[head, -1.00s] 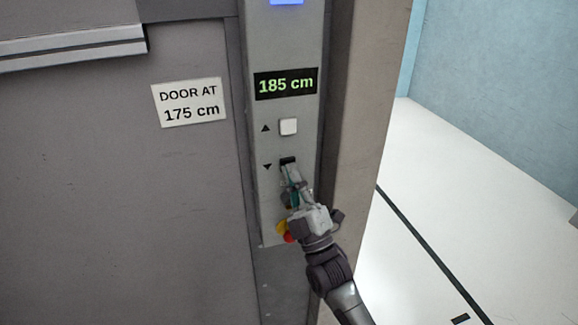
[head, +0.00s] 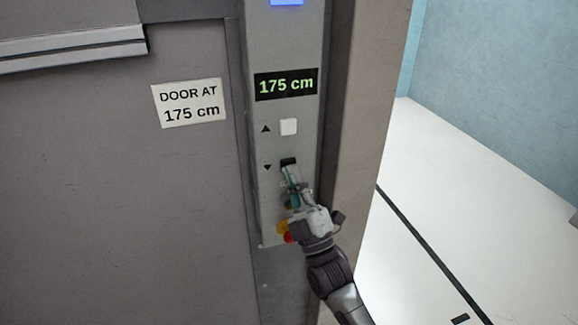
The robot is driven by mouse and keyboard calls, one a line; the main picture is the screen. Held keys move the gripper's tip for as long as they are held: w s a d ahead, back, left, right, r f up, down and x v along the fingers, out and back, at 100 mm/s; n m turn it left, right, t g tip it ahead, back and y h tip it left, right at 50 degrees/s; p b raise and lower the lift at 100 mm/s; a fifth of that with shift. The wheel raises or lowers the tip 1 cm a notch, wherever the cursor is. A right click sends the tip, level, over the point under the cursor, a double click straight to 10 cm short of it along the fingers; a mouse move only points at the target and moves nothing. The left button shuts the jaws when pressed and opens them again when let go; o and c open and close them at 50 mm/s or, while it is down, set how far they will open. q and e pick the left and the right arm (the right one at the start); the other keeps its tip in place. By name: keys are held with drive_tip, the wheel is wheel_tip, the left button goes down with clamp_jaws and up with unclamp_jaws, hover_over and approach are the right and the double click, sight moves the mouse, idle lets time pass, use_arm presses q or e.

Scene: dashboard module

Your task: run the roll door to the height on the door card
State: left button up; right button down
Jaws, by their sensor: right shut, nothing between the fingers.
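The door card (head: 191,103) on the grey wall reads "DOOR AT 175 cm". The display (head: 286,84) on the control panel reads "175 cm" in green. Below it are a white up button (head: 288,127) beside an up arrow and a black down button (head: 288,162) beside a down arrow. The roll door's edge (head: 75,47) may be the pale ribbed bar at the upper left. My left gripper is out of view.
A red and yellow emergency stop (head: 284,231) sits low on the panel, partly hidden behind my right gripper. A blue light (head: 286,2) is at the panel's top. Open white floor (head: 480,190) lies to the right.

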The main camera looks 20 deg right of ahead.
drive_tip(key=shift+s, duration=0.7)
drive_tip(key=s+p, duration=0.2)
drive_tip(key=s, duration=0.3)
drive_tip(key=shift+d, duration=0.1)
